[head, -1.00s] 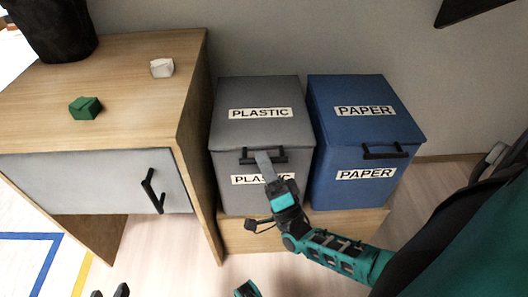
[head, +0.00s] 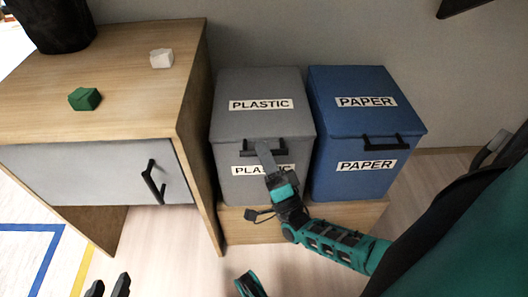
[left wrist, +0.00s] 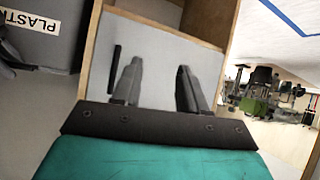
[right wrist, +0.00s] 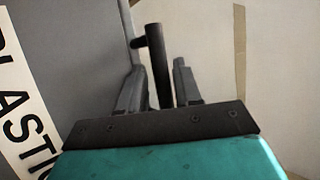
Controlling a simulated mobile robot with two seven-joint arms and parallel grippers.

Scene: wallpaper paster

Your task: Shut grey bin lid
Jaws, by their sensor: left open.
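The grey bin (head: 225,170) marked PLASTIC stands beside the cabinet. Its lid (head: 260,85) lies flat on top and looks down. A black handle (head: 235,150) is on the lid's front edge. My right gripper (head: 265,155) is at this handle. In the right wrist view the dark handle bar (right wrist: 158,65) shows between the two apart fingers (right wrist: 158,90), with a gap on one side. My left gripper (head: 108,287) is low at the left, open and empty. In the left wrist view its fingers (left wrist: 158,85) point at the cabinet front.
A blue PAPER bin (head: 395,165) stands close on the right, lid down. The wooden cabinet (head: 130,60) on the left has a grey door (head: 90,175) with a black handle. A green block (head: 84,98) and a white block (head: 161,58) lie on top. A low wooden base (head: 350,218) bears the bins.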

